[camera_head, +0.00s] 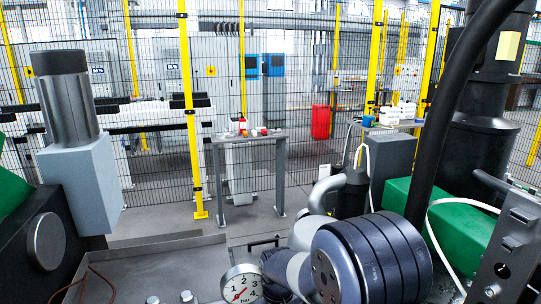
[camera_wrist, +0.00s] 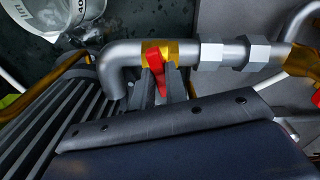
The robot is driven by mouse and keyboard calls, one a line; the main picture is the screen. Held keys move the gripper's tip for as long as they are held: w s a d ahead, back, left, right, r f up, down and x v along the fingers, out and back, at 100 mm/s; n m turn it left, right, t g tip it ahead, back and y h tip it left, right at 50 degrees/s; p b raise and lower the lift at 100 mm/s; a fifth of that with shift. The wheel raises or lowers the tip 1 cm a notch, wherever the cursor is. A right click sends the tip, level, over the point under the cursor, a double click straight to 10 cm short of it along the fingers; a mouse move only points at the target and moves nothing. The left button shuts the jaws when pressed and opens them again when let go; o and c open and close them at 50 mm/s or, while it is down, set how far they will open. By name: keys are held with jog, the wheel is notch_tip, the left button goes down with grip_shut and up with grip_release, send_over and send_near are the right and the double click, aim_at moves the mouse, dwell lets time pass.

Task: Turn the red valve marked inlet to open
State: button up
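The red valve handle (camera_wrist: 158,68) shows in the wrist view on a brass fitting (camera_wrist: 174,50) in a grey pipe. It points down the picture, slightly to the right. No inlet label is legible. My gripper (camera_wrist: 159,84) reaches up from the dark block at the bottom, its narrow grey fingers on either side of the handle's lower part. Whether they touch or clamp it I cannot tell. In the head view I cannot make out the valve or my gripper; a grey arm with a dark ribbed joint fills the lower right.
Hex nuts (camera_wrist: 210,56) and another brass part (camera_wrist: 298,60) lie along the pipe to the right. A ribbed grey body (camera_wrist: 55,125) is close at left. In the head view a pressure gauge (camera_head: 241,286) stands at bottom centre, and a small table (camera_head: 248,138) stands before the mesh fence.

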grip_shut()
jog(key=n, duration=0.4)
jog(key=shift+n, duration=2.6)
